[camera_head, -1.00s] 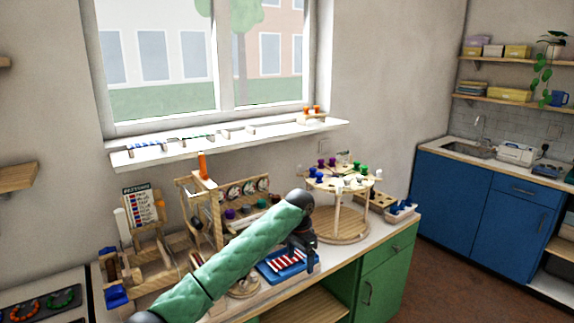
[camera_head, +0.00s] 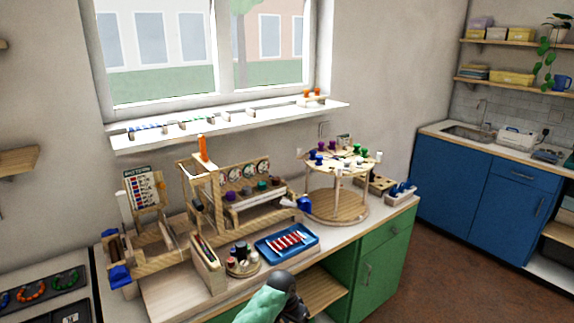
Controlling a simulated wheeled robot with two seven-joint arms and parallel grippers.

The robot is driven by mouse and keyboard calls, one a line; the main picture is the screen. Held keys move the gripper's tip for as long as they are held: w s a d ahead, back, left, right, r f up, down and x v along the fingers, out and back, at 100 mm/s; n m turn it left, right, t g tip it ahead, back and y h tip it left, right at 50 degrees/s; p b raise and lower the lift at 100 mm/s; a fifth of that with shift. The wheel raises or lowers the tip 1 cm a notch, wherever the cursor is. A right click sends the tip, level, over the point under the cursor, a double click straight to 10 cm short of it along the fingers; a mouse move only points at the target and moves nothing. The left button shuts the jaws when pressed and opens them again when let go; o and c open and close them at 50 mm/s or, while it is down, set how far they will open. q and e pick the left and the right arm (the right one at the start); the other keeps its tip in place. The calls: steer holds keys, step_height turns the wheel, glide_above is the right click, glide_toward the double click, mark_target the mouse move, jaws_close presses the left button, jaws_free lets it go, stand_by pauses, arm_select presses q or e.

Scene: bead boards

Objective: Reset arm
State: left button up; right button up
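My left arm, in a green sleeve, comes in at the bottom edge of the head view. The dark part at its end, my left gripper (camera_head: 296,309), is low in front of the workbench and cut off by the frame. Its fingers cannot be made out. My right gripper is not in view. The wooden workbench (camera_head: 375,238) with green drawers carries a blue tray (camera_head: 262,256) with red and white striped pieces, a round two-tier wooden stand (camera_head: 357,213) with coloured pegs, and a wooden rack (camera_head: 262,214) with dials and spools.
A pattern chart (camera_head: 140,190) stands at the left of the bench. A small round holder (camera_head: 243,267) with spools is beside the blue tray. A black bead board (camera_head: 40,296) lies at lower left. The floor (camera_head: 440,270) at right is clear.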

arm_select(q)
steer(key=s+a+f+n, duration=0.2)
steer(key=s+a+f, duration=0.2)
steer(key=s+f, duration=0.75)
steer(key=s+a+f+n, duration=0.1)
steer(key=s+a+f, duration=0.4)
steer(key=s, duration=0.5)
steer(key=s+a+f+n+y, duration=0.1)
steer(key=s+a+f, duration=0.4)
steer(key=s, duration=0.6)
steer(key=s+a+f+n+t+y, duration=0.1)
steer(key=s+a+f+n, duration=0.1)
steer(key=s+a+f, duration=0.4)
steer(key=s+f, duration=0.1)
steer(key=s, duration=0.4)
steer(key=shift+s, duration=0.2)
steer(key=shift+a, duration=0.1)
